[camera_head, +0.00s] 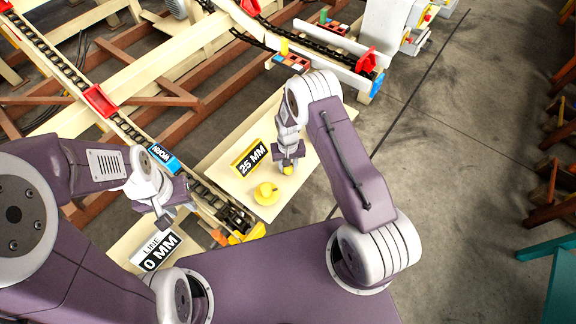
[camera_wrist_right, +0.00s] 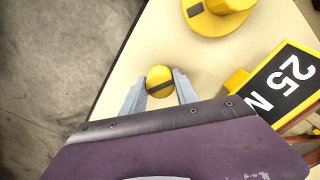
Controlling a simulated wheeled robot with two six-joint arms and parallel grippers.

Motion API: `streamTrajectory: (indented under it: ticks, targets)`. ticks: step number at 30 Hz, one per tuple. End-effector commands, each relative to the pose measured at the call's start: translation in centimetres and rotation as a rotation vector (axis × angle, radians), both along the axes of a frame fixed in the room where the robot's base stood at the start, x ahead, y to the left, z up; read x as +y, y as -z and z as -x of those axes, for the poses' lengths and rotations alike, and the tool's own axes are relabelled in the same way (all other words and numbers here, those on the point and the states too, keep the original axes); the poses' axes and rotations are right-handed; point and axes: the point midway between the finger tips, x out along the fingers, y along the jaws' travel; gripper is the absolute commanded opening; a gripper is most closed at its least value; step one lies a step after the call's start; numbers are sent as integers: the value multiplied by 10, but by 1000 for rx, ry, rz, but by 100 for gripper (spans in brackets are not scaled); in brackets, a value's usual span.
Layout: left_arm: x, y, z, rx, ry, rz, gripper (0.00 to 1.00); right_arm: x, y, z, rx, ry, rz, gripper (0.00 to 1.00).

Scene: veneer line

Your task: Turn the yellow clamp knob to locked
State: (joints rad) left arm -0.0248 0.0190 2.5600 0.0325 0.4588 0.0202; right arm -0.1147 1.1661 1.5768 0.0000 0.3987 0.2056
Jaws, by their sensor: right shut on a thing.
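A small round yellow knob with a dark stripe across its top (camera_wrist_right: 159,82) sits between the fingers of my right gripper (camera_wrist_right: 158,88) in the right wrist view. The gripper is shut on it from two sides. In the head view my right gripper (camera_head: 288,161) points down at the cream panel (camera_head: 309,181), and the knob (camera_head: 287,169) shows just below it. A larger yellow round part with a raised top (camera_head: 265,193) stands beside it; it shows partly in the right wrist view (camera_wrist_right: 205,20). My left gripper (camera_head: 172,213) hangs empty at the left; its opening is unclear.
A yellow and black "25 MM" sign (camera_head: 249,158) stands close to the right gripper. A chain conveyor (camera_head: 130,127) runs along the left. Open floor (camera_head: 440,190) lies at right.

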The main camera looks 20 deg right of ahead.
Motion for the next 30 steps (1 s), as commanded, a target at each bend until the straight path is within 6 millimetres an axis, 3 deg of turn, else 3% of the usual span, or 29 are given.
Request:
streamTrajectory:
  ticks: [30]
  targets:
    - [0, 5, 0, 0, 0, 0, 36, 0, -1, -1, -1, 894, -1, 0]
